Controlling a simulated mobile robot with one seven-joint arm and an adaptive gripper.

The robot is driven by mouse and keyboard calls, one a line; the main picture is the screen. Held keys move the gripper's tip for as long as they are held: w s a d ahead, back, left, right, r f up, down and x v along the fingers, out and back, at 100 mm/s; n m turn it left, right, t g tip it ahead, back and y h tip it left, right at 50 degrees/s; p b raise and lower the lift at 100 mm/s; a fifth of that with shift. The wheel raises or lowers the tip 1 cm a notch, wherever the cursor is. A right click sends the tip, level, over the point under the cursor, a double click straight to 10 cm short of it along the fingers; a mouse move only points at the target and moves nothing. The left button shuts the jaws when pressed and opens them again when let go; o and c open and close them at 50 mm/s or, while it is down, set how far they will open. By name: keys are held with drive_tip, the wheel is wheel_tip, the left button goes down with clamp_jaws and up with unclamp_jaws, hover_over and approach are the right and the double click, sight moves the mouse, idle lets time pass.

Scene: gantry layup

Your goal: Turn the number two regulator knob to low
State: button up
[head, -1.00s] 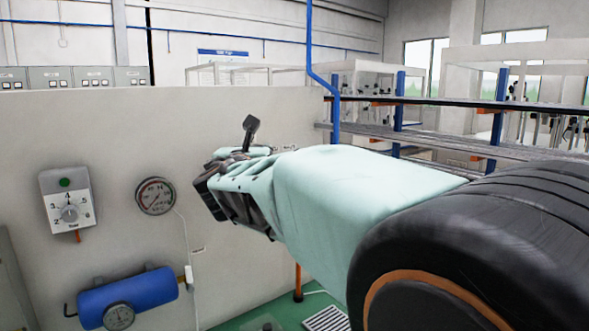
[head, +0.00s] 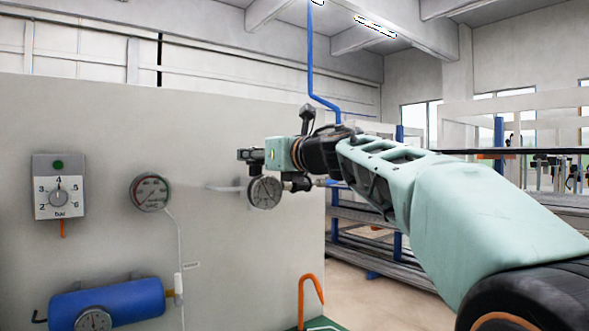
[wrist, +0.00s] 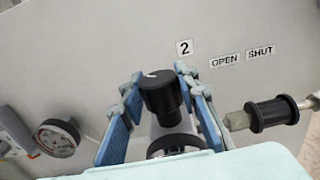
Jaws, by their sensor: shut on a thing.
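The number two regulator knob (wrist: 163,95) is black and round, with a pale pointer mark on its top facing up and left in the wrist view. A "2" label (wrist: 184,48) is on the wall panel just beyond it. My gripper (wrist: 158,80) has its blue fingers on both sides of the knob and is shut on it. In the head view my gripper (head: 252,156) is at the wall, just above a round gauge (head: 265,192). No low marking is legible.
"OPEN" and "SHUT" labels (wrist: 243,57) are right of the knob, above a pipe with a black fitting (wrist: 270,114). A red-marked gauge (head: 150,191), a dial box (head: 59,188) and a blue tank (head: 107,301) are farther left. An orange hooked pipe (head: 311,296) stands below.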

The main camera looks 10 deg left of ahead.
drive_tip(key=n+g+y+p, duration=0.2)
drive_tip(key=g, duration=0.1)
drive_tip(key=n+g+p, duration=0.1)
drive_tip(key=shift+w+r+g+y, duration=0.15)
drive_tip(key=shift+r+g+y, duration=0.15)
drive_tip(key=shift+y, duration=0.1)
drive_tip(key=n+g+y+p, duration=0.1)
drive_tip(key=n+g+p, duration=0.2)
drive_tip(key=p, duration=0.3)
drive_tip(key=shift+r+n+g, duration=0.1)
drive_tip(key=shift+n+g, duration=0.2)
drive_tip(key=shift+g, duration=0.6)
drive_tip(key=n+g+p, duration=0.2)
drive_tip(key=g+p, duration=0.1)
drive_tip(key=p, duration=0.2)
drive_tip(key=shift+p, duration=0.4)
drive_tip(key=shift+n+g+p, duration=0.3)
drive_tip(key=shift+g+p, duration=0.2)
drive_tip(key=shift+p, duration=0.7)
drive_tip(key=n+g+p, duration=0.1)
drive_tip(key=p, duration=0.4)
drive_tip(key=n+g+p, duration=0.1)
drive_tip(key=g+p, duration=0.1)
drive_tip(key=p, duration=0.3)
drive_tip(key=shift+r, duration=0.3)
drive_tip(key=shift+f+n+g+h+p, duration=0.25)
drive_tip(key=shift+n+g+p, duration=0.2)
drive_tip(key=shift+p, duration=0.6)
drive_tip(key=shift+s+f+g, duration=0.2)
drive_tip(key=shift+g, duration=0.05)
